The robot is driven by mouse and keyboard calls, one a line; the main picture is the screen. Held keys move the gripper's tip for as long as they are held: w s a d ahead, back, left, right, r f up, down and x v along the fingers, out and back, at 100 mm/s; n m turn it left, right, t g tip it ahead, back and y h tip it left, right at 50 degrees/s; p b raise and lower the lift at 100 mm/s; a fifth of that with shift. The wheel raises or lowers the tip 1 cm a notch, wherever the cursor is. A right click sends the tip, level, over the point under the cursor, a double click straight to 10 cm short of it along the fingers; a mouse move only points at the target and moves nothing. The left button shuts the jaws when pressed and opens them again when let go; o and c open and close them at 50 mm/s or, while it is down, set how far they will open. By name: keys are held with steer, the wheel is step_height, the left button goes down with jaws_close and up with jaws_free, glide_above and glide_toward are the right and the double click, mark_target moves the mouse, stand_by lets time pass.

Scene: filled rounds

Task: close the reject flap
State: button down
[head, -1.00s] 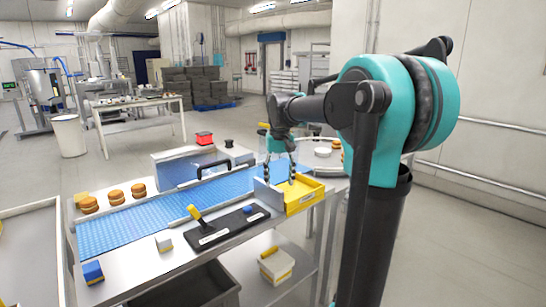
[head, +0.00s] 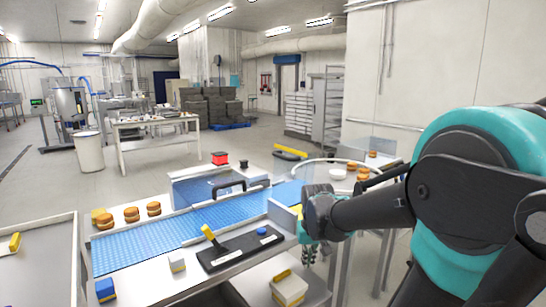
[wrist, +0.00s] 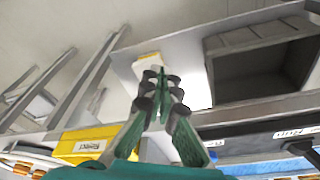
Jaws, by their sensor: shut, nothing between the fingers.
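A pale upright panel (head: 283,222) stands at the right end of the blue belt, beside the reject bin; I cannot tell whether it is the reject flap or how far open it is. The yellow reject bin is mostly hidden behind my arm in the head view, with its labelled side showing in the wrist view (wrist: 85,146). My gripper (head: 309,256) is shut and empty, pointing down just right of the panel, by the table's edge. Its fingertips (wrist: 160,88) meet in the wrist view, above the lower shelf area.
A black control plate (head: 232,254) with a yellow lever (head: 209,233) and blue button lies at the front of the table. A guard with a black handle (head: 230,185) spans the blue belt (head: 150,235). A white-and-yellow box (head: 289,288) sits on the lower shelf beside a grey crate (wrist: 262,70).

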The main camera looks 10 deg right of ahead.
steer(key=s+f+n, duration=0.2)
steer(key=s+f, duration=0.2)
steer(key=n+t+h, duration=0.3)
steer(key=n+h, duration=0.6)
steer(key=n, duration=1.3)
glide_toward(273, 154)
steer(key=s+a+r, duration=0.1)
steer(key=s+a, duration=0.3)
steer(key=s, duration=0.3)
steer(key=d+r+x, duration=0.1)
steer(key=r+x, duration=0.1)
steer(key=x, duration=1.1)
steer(key=shift+w+d, duration=0.2)
steer(key=shift+w, duration=0.1)
